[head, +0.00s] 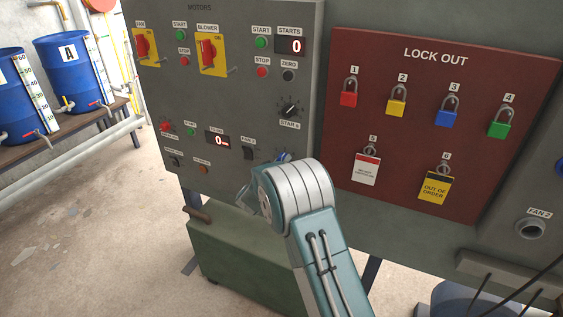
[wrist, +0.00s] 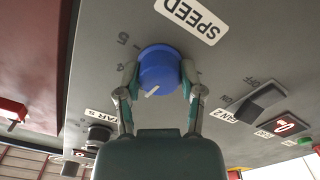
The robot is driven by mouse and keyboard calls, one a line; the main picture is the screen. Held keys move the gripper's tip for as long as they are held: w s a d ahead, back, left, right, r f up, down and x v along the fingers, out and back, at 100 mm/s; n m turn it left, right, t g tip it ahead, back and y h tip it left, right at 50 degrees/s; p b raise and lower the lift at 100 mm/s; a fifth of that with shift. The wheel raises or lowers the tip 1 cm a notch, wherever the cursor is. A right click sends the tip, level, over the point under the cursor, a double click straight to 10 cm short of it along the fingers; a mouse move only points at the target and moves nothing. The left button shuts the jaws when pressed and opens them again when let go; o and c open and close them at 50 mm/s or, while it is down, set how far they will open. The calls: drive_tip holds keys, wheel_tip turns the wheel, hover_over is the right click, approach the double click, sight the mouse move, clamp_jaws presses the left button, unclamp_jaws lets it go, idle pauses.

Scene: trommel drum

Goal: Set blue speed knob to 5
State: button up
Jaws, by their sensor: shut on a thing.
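The blue speed knob (wrist: 159,66) is on the grey panel below the white SPEED label (wrist: 189,17) in the wrist view, which shows the panel upside down. My gripper (wrist: 160,78) is shut on the knob, with one finger on each side. The knob's white pointer (wrist: 152,91) points down and left in that picture. A printed 5 (wrist: 123,39) lies up and left of the knob, and the pointer is turned away from it. In the head view, my gripper (head: 256,187) is at the panel's lower part; my wrist hides most of it and of the knob.
A black FAN 2 switch (wrist: 258,102) is close beside one finger, and a black STAR knob (wrist: 98,135) is near the other. The red LOCK OUT board (head: 402,210) with several padlocks is to the right. A green box (head: 240,250) stands below the panel.

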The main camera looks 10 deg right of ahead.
drive_tip(key=m, duration=0.4)
drive_tip(key=shift+f+m, duration=0.15)
drive_tip(key=shift+m, duration=0.25)
drive_tip(key=m, duration=0.4)
drive_tip(key=shift+m, duration=0.3)
drive_tip(key=m, duration=0.9)
drive_tip(key=shift+f, duration=0.1)
drive_tip(key=shift+m, duration=0.4)
drive_tip(key=o, duration=1.1)
drive_tip(key=shift+f, duration=0.1)
drive_tip(key=shift+c, duration=0.2)
drive_tip(key=shift+o, duration=0.5)
drive_tip(key=shift+r, duration=0.2)
